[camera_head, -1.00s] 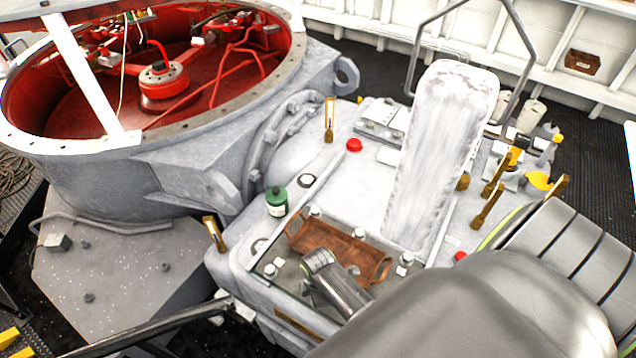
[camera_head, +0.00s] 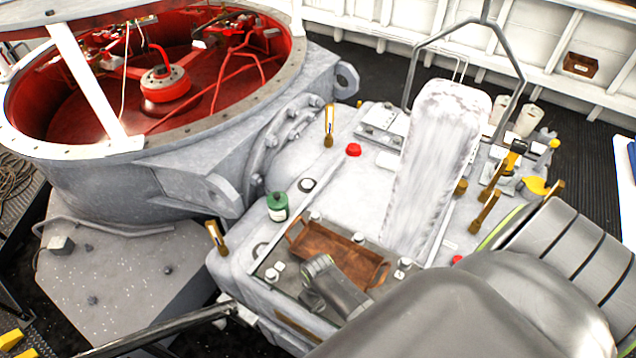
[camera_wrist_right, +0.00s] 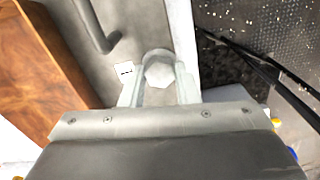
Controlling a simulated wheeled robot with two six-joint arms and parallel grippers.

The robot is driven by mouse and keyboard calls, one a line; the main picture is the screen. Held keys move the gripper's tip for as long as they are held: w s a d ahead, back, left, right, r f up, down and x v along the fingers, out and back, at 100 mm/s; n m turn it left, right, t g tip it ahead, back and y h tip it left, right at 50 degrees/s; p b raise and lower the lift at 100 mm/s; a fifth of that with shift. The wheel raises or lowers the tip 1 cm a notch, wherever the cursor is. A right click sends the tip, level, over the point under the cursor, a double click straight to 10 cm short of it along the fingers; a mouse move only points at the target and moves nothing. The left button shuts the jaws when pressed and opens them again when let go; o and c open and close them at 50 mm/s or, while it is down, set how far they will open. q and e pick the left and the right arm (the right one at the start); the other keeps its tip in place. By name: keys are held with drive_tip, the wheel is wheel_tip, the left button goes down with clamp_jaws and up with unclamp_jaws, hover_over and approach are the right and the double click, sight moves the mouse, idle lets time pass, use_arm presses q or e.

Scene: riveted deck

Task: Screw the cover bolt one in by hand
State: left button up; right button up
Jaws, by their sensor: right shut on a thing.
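In the right wrist view a pale hex-headed bolt (camera_wrist_right: 159,75) sits between the two fingers of my right gripper (camera_wrist_right: 160,90), which is shut on it. The bolt stands at a grey plate, beside a small white label. I cannot tell how deep it sits. In the head view my right arm comes in from the lower right over the front of the grey housing cover (camera_head: 292,287). The arm hides that gripper and the held bolt there. Other cover bolts show, such as one at the front left corner (camera_head: 272,275) and one at the right (camera_head: 405,263). My left gripper is not in view.
A brown wooden tray (camera_head: 300,243) lies on the cover, close beside my right arm; its side also shows in the right wrist view (camera_wrist_right: 40,70). Brass levers (camera_head: 215,238) and a tall pale lever-like panel (camera_head: 435,165) rise around.

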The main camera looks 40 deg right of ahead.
drive_tip(key=m, duration=0.4)
drive_tip(key=shift+w+r+m, duration=0.2)
drive_tip(key=shift+m, duration=0.1)
drive_tip(key=m, duration=1.4)
drive_tip(key=shift+m, duration=0.3)
drive_tip(key=m, duration=0.4)
drive_tip(key=shift+w, duration=0.1)
drive_tip(key=m, duration=0.9)
drive_tip(key=shift+m, duration=2.1)
